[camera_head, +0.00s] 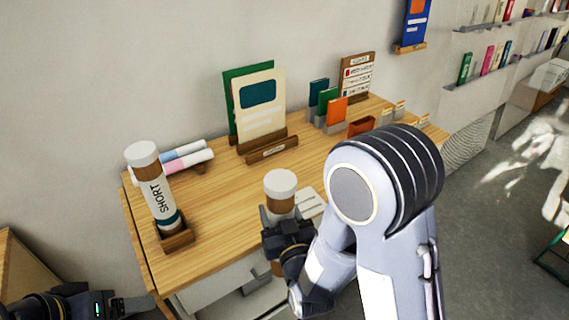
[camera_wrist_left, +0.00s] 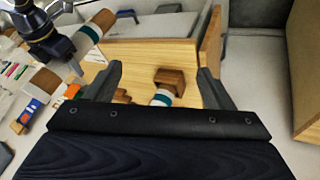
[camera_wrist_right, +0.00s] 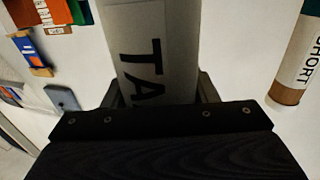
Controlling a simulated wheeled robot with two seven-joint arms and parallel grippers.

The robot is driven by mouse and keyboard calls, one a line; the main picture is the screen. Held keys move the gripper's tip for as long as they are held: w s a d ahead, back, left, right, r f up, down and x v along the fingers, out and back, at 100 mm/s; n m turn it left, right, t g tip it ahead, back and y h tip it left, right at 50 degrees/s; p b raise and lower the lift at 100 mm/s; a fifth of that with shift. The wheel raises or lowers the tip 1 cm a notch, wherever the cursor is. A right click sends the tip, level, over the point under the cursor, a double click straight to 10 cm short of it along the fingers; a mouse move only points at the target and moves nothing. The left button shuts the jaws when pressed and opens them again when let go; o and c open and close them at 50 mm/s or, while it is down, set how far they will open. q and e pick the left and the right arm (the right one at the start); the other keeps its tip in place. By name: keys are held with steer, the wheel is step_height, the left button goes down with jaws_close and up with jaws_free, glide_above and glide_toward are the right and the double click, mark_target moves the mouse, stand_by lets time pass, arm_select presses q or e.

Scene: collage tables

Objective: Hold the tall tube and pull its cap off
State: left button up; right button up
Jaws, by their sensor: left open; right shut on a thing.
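The tall tube (camera_head: 277,268) has a brown body, a pale label and a white cap (camera_head: 281,183) on its top end. My right gripper (camera_head: 284,232) is shut around its body and holds it upright by the front of the table. In the right wrist view the label (camera_wrist_right: 155,60) reads "TA", the rest hidden. The tube also shows at upper left in the left wrist view (camera_wrist_left: 104,19). My left gripper (camera_head: 128,304) is low at the left in the head view, open and empty, apart from the tall tube. Its spread fingers show in the left wrist view (camera_wrist_left: 155,85).
A tube marked SHORT (camera_head: 158,200) with a white cap leans in a wooden holder (camera_head: 178,240) at the table's left. Pink and blue rolls (camera_head: 185,155), a card stand (camera_head: 268,150) and small boxes (camera_head: 337,110) stand behind. Bare wood (camera_head: 225,215) lies between the tubes.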

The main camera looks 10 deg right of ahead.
arm_select(q)
steer(key=shift+o, duration=0.6)
steer(key=w+d+r+m+g, duration=0.1)
steer(key=w+d+r+m, duration=0.1)
steer(key=w+d+r, duration=0.3)
steer(key=w+r, duration=0.3)
steer(key=shift+w+m, duration=0.3)
step_height(320, 180, up, 9)
steer(key=m+y, duration=0.2)
steer(key=m, duration=0.1)
glide_above(285, 178)
steer(key=s+a, duration=0.2)
steer(key=s, duration=0.3)
steer(key=x, duration=1.2)
steer(key=shift+w+a+r, duration=0.1)
steer(key=shift+w+r, duration=0.05)
steer(key=shift+w, duration=0.1)
steer(key=c, duration=1.2)
steer(key=shift+o, duration=0.2)
steer(key=shift+r, duration=0.2)
